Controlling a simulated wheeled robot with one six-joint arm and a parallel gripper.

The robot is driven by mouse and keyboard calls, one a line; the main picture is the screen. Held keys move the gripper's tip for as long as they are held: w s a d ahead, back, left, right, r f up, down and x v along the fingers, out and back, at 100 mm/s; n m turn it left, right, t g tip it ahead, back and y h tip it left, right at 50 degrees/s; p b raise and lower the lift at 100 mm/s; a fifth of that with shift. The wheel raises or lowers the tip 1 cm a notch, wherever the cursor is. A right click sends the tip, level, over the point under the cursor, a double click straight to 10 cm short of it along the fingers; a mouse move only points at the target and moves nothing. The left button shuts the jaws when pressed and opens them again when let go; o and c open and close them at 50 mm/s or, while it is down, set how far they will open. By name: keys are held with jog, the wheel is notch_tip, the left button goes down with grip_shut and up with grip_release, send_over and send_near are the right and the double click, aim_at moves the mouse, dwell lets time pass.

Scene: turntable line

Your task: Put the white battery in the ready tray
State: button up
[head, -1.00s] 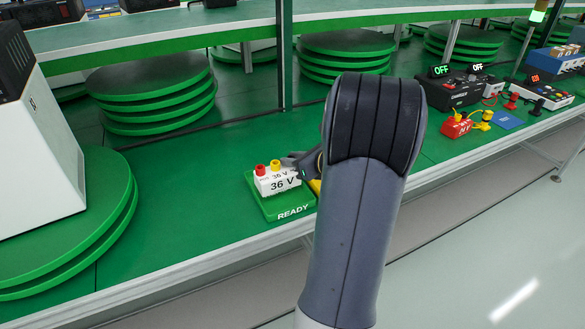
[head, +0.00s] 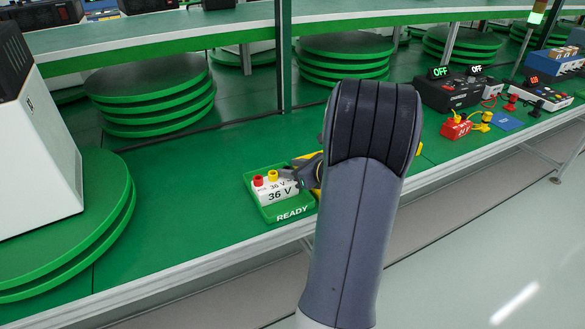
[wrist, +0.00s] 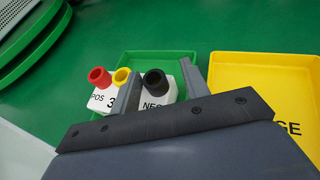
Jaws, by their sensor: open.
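The white battery (head: 280,195), marked 36 V, stands upright in the green ready tray (head: 272,216). It has red, yellow and black posts on top. In the wrist view the battery (wrist: 102,98) shows its POS and NEG labels, with the green tray (wrist: 150,57) behind it. My gripper (wrist: 158,86) is open, its fingers on either side of the black post (wrist: 155,80). In the head view my gripper (head: 308,174) is at the battery's right end, partly behind my arm. The battery's base is hidden.
A yellow tray (wrist: 255,82) lies right of the green one, its label partly hidden. A white machine on a green turntable (head: 108,225) stands at left. Meters reading OFF (head: 450,92) and a red battery (head: 456,128) are at right. The green bench left of the tray is clear.

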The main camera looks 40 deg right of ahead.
jog(key=shift+r, duration=0.1)
jog(key=shift+s+r, duration=0.15)
jog(key=p+v, duration=0.1)
jog(key=v, duration=1)
jog(key=shift+s+p, duration=0.3)
jog(key=shift+s, duration=0.05)
jog(key=shift+d, duration=0.1)
jog(key=b+x, duration=0.1)
jog(key=x, duration=1.1)
jog(key=shift+w+b, duration=0.15)
jog(key=shift+b, duration=0.15)
jog(key=shift+r+p, duration=0.4)
jog(key=shift+r, duration=0.9)
jog(key=shift+f, duration=0.1)
